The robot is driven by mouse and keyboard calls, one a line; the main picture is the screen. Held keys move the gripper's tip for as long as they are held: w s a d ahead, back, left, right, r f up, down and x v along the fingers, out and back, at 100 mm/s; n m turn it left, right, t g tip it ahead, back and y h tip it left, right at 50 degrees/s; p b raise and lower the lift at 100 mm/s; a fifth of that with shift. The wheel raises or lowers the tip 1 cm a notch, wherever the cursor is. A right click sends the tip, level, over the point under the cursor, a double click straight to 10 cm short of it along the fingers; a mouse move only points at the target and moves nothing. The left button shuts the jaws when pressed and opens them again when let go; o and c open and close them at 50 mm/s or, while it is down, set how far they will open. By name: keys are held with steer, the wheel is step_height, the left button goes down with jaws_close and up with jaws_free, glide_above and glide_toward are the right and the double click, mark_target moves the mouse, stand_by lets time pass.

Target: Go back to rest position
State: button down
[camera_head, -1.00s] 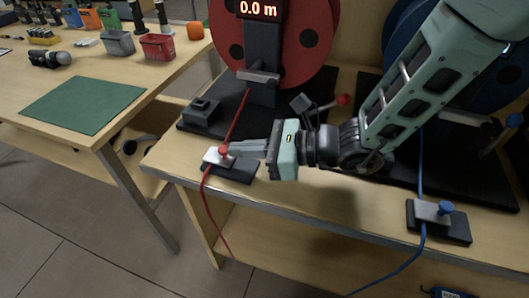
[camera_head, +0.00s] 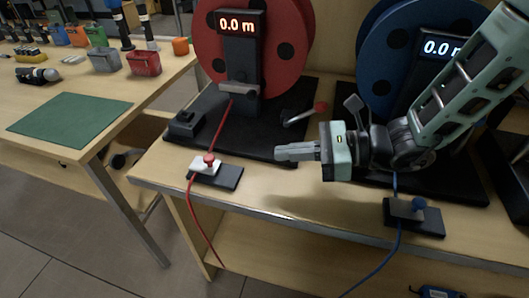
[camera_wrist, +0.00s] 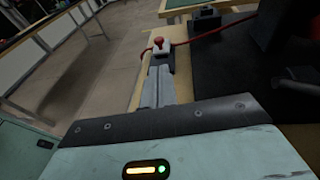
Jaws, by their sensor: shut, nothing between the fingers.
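My gripper (camera_head: 283,152) is shut and empty. In the head view it points left above the bench, in front of the red reel's black base and to the right of the red cable clamp. In the wrist view my gripper's fingers (camera_wrist: 160,84) lie together, pointing at the clamp with the red knob. The red cable clamp (camera_head: 206,167) is a white block with a red knob on a black plate near the bench's front edge. The red cable passes through it and hangs over the edge. My gripper is apart from the clamp.
The red reel (camera_head: 290,20) and blue reel (camera_head: 372,60) stand on black bases at the back, displays reading 0.0 m. A blue-knobbed clamp (camera_head: 416,208) sits at front right. A crank handle (camera_head: 305,115) stands near my gripper. A table with a green mat (camera_head: 70,120) is at left.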

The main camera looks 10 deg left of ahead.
steer(key=shift+d+r, duration=0.15)
steer(key=shift+d, duration=0.55)
steer(key=s+d+r+n+g+h+p, duration=0.3)
steer(key=s+r+n+h, duration=0.1)
steer(key=s+n, duration=0.35)
steer(key=s+d+r+n+g+h+p, duration=0.2)
steer(key=s+d+r+n+h+p, duration=0.15)
steer(key=s+n, duration=0.35)
steer(key=s+d+r+n+t+h+p, duration=0.1)
steer(key=d+r+n+t+h+p, duration=0.3)
steer(key=d+n, duration=0.6)
steer(key=r+t+h, duration=0.2)
steer(key=h, duration=0.1)
steer(key=shift+s, duration=0.15)
steer(key=shift+f+h, duration=0.1)
steer(key=shift+h, duration=0.15)
